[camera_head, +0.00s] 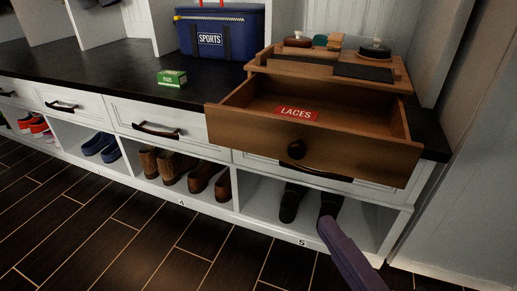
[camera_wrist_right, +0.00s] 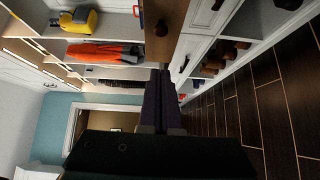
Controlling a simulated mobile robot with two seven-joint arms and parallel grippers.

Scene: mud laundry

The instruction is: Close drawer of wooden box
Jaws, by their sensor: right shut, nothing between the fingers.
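The wooden box (camera_head: 350,65) stands on the dark bench top at the right. Its drawer (camera_head: 352,145) is pulled well out over the bench's front edge, with a dark round knob (camera_head: 296,149) on its front. A red LACES label (camera_head: 297,114) lies inside the drawer. My right gripper (camera_head: 328,222) is shut and empty, below and in front of the drawer, apart from it. In the right wrist view, my right gripper (camera_wrist_right: 160,73) points toward the shelving, with the drawer front (camera_wrist_right: 158,50) and knob (camera_wrist_right: 161,29) beyond its tips. My left gripper is not in view.
A small green box (camera_head: 172,78) and a blue SPORTS bag (camera_head: 220,32) are on the bench top. Brushes and tins (camera_head: 374,51) stand on the wooden box. Shoes (camera_head: 293,201) fill the cubbies below. A wall panel (camera_head: 450,150) bounds the right side. The floor in front is clear.

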